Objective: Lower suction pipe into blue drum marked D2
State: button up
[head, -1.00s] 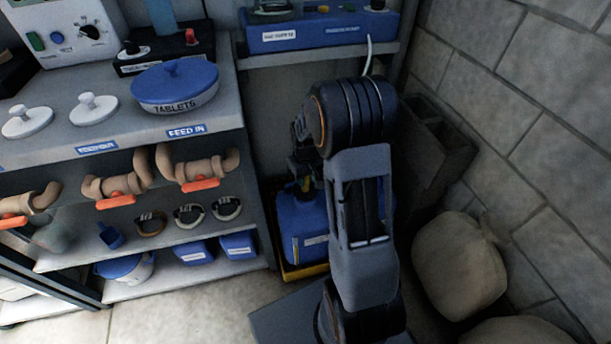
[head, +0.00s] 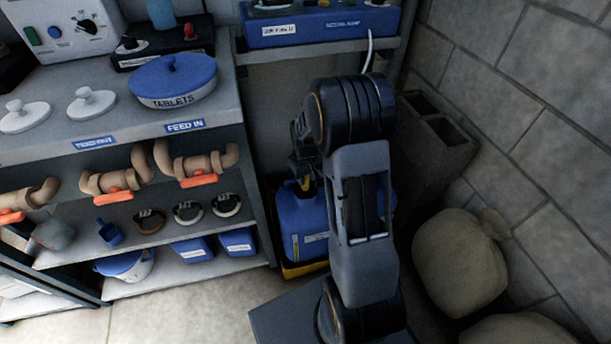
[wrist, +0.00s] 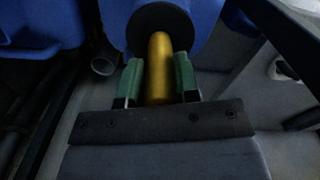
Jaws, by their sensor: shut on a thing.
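A blue drum (head: 304,222) stands low in the gap right of the shelf unit, in a yellow tray (head: 303,269). Its pale label is too small to read. My gripper (head: 304,165) is over the drum's top, partly hidden by my arm. In the wrist view my gripper (wrist: 159,80) has its green fingers shut on the yellow suction pipe (wrist: 159,72). The pipe's far end shows against a dark round mouth (wrist: 160,18) on a blue body. I cannot tell whether, or how deep, the pipe is inside it.
The shelf unit (head: 215,148) with pipes and orange valve handles stands close on the left. A blue pump box (head: 320,25) sits on a ledge above. Hollow blocks (head: 432,135) and a sack (head: 460,262) lie to the right by the block wall.

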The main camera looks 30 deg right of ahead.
jog(key=shift+f, duration=0.2)
jog(key=o, duration=1)
jog(key=shift+c, duration=0.2)
notch_tip(320, 180, up, 14)
jog(key=p, duration=0.4)
jog(key=shift+f+p, duration=0.1)
jog(key=shift+p, duration=0.2)
